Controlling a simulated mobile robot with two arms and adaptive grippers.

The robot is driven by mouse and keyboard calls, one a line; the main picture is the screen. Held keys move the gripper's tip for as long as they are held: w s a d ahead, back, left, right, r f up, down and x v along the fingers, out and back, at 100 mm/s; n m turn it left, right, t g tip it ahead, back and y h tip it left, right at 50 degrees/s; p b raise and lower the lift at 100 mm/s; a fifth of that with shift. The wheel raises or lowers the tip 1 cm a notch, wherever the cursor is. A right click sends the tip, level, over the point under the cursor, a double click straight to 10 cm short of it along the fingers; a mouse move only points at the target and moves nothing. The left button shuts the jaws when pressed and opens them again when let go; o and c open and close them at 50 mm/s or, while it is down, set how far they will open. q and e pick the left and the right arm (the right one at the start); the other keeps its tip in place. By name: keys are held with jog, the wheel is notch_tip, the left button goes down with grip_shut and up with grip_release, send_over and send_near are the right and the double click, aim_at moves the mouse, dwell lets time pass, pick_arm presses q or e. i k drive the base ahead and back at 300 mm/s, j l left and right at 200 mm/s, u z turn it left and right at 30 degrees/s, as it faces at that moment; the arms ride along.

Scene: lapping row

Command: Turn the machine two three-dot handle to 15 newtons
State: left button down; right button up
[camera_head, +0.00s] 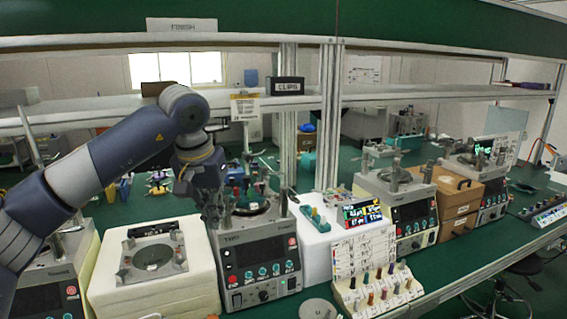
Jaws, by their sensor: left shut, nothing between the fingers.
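A lapping machine (262,258), whose small front label seems to read "TWO", stands at the middle of the bench. It has a dark display and a row of round buttons on its front. Several slim upright handles (260,188) stand around its round plate. I cannot make out the dots on them, so I cannot tell which is the three-dot handle. My left gripper (212,211) points down at the left side of this machine's top, shut and with nothing seen in it. It hides part of the machine's upper left. Whether it touches a handle is unclear. My right gripper is out of view.
A white foam block (159,293) with a metal fixture stands left of the machine. To the right are a rack of coloured pegs (378,292), a small colour screen (362,214) and another machine (409,214). A shelf (400,93) spans the back.

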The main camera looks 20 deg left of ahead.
aim_at(264, 169)
jog(key=i, duration=1.75)
